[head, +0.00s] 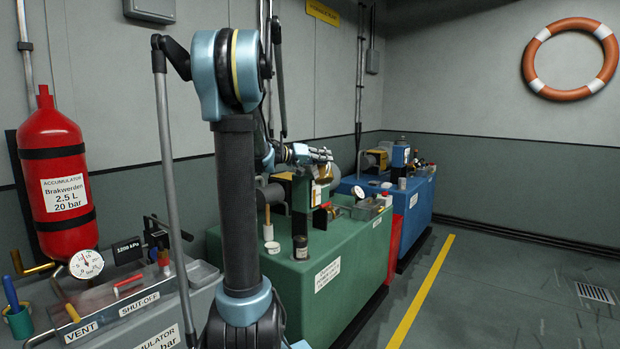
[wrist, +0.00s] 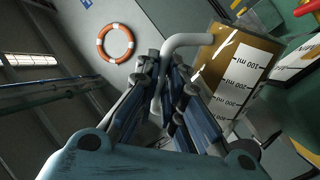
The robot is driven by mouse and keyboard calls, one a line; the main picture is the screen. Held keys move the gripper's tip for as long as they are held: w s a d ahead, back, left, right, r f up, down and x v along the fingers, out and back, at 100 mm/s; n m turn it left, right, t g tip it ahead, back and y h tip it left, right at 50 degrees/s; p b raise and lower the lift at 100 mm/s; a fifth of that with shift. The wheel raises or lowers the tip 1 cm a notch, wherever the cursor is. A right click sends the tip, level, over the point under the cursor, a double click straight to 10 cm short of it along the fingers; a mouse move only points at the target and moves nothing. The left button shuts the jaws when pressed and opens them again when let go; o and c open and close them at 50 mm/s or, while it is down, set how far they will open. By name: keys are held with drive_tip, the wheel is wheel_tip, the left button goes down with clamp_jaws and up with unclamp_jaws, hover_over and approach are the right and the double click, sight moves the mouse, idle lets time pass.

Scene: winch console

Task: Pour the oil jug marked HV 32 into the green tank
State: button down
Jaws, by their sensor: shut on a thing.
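The green tank (head: 345,275) stands in the middle of the head view, with fittings on its top. My gripper (head: 322,155) is above the tank. In the wrist view my gripper (wrist: 165,85) is shut on the grey handle (wrist: 187,42) of a measuring jug (wrist: 238,75). The jug has a brown-amber part and a white scale with ml marks. In the head view the jug (head: 322,183) shows small and partly hidden, over the tank top. The HV 32 mark cannot be read, and I cannot tell the jug's exact tilt.
A grey console with a gauge (head: 86,264) and a red accumulator (head: 62,180) stand at the left. A blue tank (head: 412,205) stands behind the green one. Floor at right is clear.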

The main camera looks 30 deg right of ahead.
sight(322, 168)
drive_tip(key=shift+w+r+n+p, duration=0.3)
drive_tip(key=shift+r+p, duration=0.15)
drive_tip(key=shift+p, duration=0.1)
drive_tip(key=shift+w+r+n+p, duration=0.15)
drive_tip(key=shift+r+n+p, duration=0.15)
drive_tip(key=shift+r+p, duration=0.2)
idle(1.5)
drive_tip(key=shift+w+d+r+n+g, duration=0.1)
drive_tip(key=shift+w+r+n+g, duration=0.15)
drive_tip(key=shift+r+n, duration=0.25)
drive_tip(key=shift+w+d+r+n+g, duration=0.15)
drive_tip(key=shift+w+r+n, duration=0.25)
drive_tip(key=shift+r, duration=0.2)
idle(4.3)
